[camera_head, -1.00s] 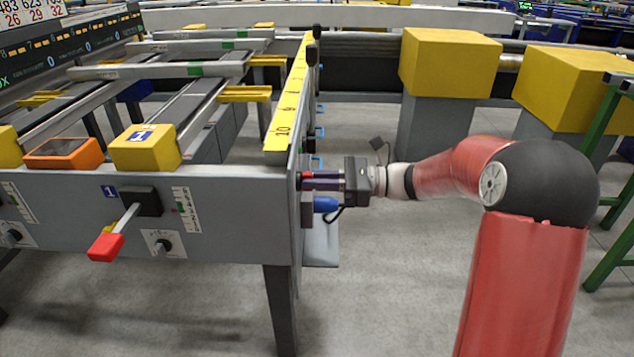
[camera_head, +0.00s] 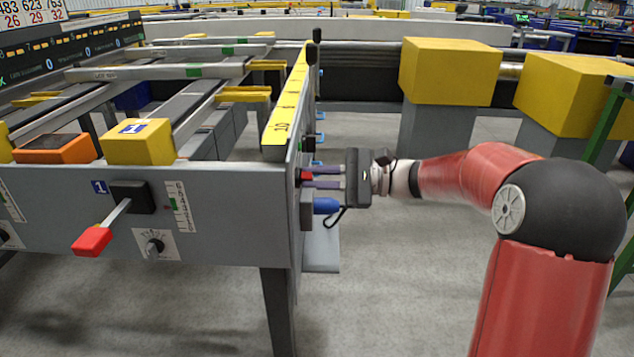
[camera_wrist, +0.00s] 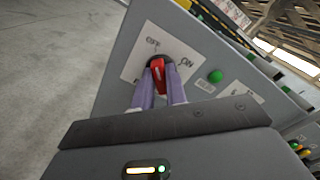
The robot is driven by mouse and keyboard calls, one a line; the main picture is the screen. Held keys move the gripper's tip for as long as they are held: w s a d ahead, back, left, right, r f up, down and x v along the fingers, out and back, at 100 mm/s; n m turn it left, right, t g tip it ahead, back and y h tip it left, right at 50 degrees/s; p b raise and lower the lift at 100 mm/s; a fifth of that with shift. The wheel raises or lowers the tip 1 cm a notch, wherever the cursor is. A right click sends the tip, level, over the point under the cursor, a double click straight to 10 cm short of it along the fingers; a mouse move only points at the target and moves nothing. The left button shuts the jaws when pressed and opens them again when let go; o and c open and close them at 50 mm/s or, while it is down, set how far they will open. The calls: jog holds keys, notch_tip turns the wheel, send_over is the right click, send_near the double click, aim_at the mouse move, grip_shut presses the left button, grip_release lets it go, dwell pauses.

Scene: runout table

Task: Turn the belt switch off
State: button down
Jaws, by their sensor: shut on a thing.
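The belt switch is a red knob (camera_wrist: 158,76) on a dark round base, on a white plate (camera_wrist: 135,68) marked OFF and ON. OFF is at its upper left and ON at its right in the wrist view. The knob's bar stands nearly upright in that view, roughly towards OFF; its exact setting is hard to tell. My gripper (camera_wrist: 160,84) is shut on the knob, one purple finger on each side. In the head view my gripper (camera_head: 308,178) reaches in from the right to the table's end face, where the red knob (camera_head: 304,176) barely shows.
A green button (camera_wrist: 215,76) sits beside the switch plate. A blue plug (camera_head: 326,206) with a black cable is just below my gripper. A red-handled lever (camera_head: 92,241) is on the front panel. Yellow boxes (camera_head: 450,72) on grey pedestals stand behind my arm.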

dwell(0.3)
jog(key=c, duration=1.4)
grip_release()
jog(key=shift+c, duration=0.2)
jog(key=d, duration=0.7)
jog(key=shift+d, duration=0.4)
jog(key=shift+s, duration=0.1)
